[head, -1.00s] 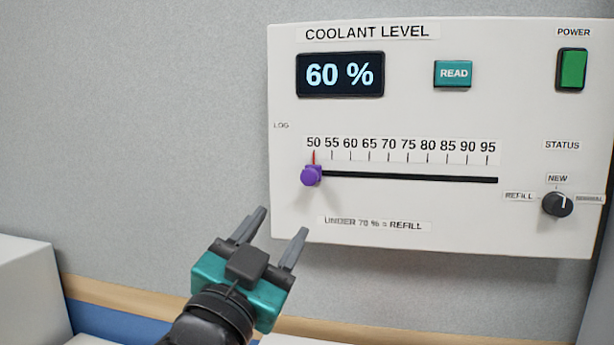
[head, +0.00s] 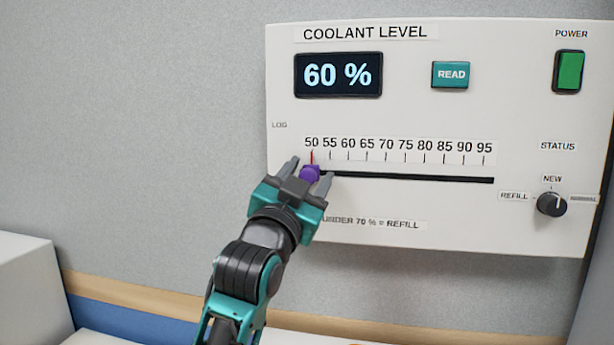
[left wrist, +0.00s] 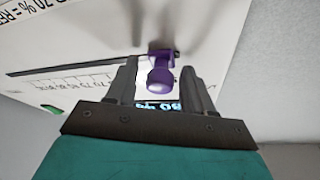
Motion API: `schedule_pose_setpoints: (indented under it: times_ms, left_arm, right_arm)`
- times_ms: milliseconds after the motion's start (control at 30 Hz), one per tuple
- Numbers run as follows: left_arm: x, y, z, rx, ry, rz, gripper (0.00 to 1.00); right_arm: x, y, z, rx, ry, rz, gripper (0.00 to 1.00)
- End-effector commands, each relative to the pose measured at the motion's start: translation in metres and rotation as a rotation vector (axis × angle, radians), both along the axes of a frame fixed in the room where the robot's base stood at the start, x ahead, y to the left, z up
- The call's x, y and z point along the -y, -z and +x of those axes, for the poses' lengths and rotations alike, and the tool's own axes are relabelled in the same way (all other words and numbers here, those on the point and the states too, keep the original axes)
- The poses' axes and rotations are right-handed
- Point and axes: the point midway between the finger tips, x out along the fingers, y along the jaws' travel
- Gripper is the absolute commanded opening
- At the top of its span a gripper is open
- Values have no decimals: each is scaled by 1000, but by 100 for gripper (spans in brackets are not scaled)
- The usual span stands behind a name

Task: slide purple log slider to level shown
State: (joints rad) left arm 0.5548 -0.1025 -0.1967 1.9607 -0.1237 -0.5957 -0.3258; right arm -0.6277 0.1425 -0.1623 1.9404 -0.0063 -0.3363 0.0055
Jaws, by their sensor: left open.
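The purple log slider (head: 310,174) sits at the left end of its black slot (head: 420,177), with its red pointer at the 50 mark. The display (head: 338,75) reads 60 %. My left gripper (head: 311,172) is open, with one finger on each side of the slider knob. In the left wrist view the purple knob (left wrist: 160,80) stands between the two open fingers (left wrist: 162,85), with a gap visible on both sides. My right gripper is in neither view.
The white coolant panel (head: 450,120) also carries a teal READ button (head: 451,75), a green power switch (head: 569,72) and a black status knob (head: 551,203) turned to about NEW. The slot to the right of the slider is clear.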

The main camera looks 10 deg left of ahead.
Motion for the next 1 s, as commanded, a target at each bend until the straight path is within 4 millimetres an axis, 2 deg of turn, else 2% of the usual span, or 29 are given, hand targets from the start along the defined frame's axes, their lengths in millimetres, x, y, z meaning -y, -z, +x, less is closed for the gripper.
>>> schedule_pose_setpoints:
  times_ms: [233,800,1000]
  left_arm:
    - [0,0,1,0,0,0,52]
    - [0,0,0,0,1,1,0]
    - [0,0,0,-1,0,1,0]
  right_arm:
    - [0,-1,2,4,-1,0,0]
    - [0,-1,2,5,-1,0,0]
    - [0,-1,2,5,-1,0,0]
